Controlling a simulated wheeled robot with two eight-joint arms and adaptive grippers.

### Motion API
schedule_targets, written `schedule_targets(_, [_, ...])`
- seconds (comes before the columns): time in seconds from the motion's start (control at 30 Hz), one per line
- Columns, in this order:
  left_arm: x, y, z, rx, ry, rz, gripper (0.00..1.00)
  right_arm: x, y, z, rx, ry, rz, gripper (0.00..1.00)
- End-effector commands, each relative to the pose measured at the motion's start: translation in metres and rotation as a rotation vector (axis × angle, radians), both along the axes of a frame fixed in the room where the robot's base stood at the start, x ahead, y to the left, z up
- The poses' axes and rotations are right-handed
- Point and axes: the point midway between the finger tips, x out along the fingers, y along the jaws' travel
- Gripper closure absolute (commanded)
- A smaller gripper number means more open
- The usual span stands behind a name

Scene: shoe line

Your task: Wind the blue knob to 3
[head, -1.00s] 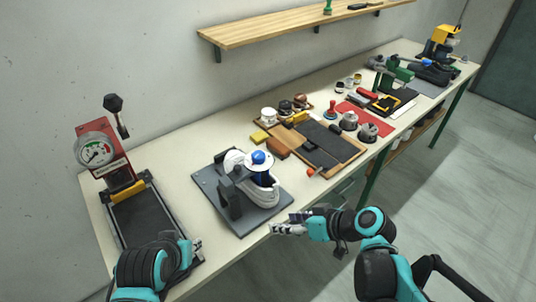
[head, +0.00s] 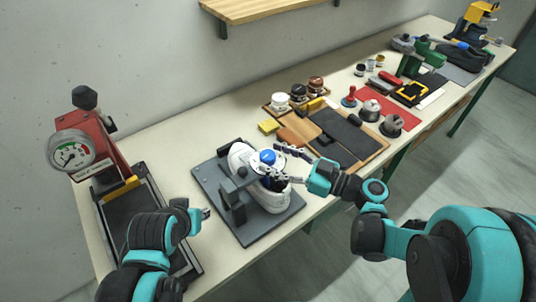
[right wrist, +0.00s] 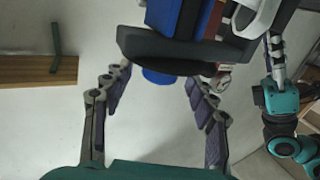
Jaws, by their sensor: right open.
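The blue knob (head: 268,156) sits on top of a grey fixture (head: 233,204) that holds a white shoe (head: 270,197). A pale dial lies around the knob; its numbers are too small to read. My right gripper (head: 286,165) is open, its fingers close to the knob on its right side. In the right wrist view, the knob (right wrist: 160,77) shows between the spread fingers (right wrist: 157,82), partly hidden by a dark part; no contact is visible. My left gripper (head: 205,213) is left of the fixture, too small and partly hidden to judge.
A red press with a gauge (head: 72,155) stands at the left. Grey domed pieces (head: 391,125) and a red mat stand further right. A shelf (head: 262,9) hangs above.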

Motion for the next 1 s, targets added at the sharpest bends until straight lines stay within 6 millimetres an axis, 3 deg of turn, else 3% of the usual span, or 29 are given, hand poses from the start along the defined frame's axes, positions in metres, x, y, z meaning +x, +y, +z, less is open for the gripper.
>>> schedule_targets(0.2, [0.0, 0.0, -0.005, 0.0, 0.0, 0.0, 0.69, 0.01, 0.019, 0.0, 0.0, 0.001, 0.001, 0.42])
schedule_targets(0.47, [0.0, 0.0, -0.004, 0.0, 0.0, 0.0, 0.69, 0.012, 0.021, 0.0, 0.0, 0.001, -0.001, 0.42])
schedule_targets(0.5, [0.0, 0.0, -0.004, 0.0, 0.0, 0.0, 0.69, 0.012, 0.021, 0.0, 0.0, 0.001, -0.001, 0.45])
schedule_targets(0.7, [0.0, 0.0, -0.004, 0.0, 0.0, 0.0, 0.69, 0.012, 0.021, 0.0, 0.0, 0.001, -0.001, 0.93])
schedule_targets(1.0, [0.0, 0.0, -0.004, 0.0, 0.0, 0.0, 0.69, 0.012, 0.021, 0.0, 0.0, 0.001, -0.025, 0.93])
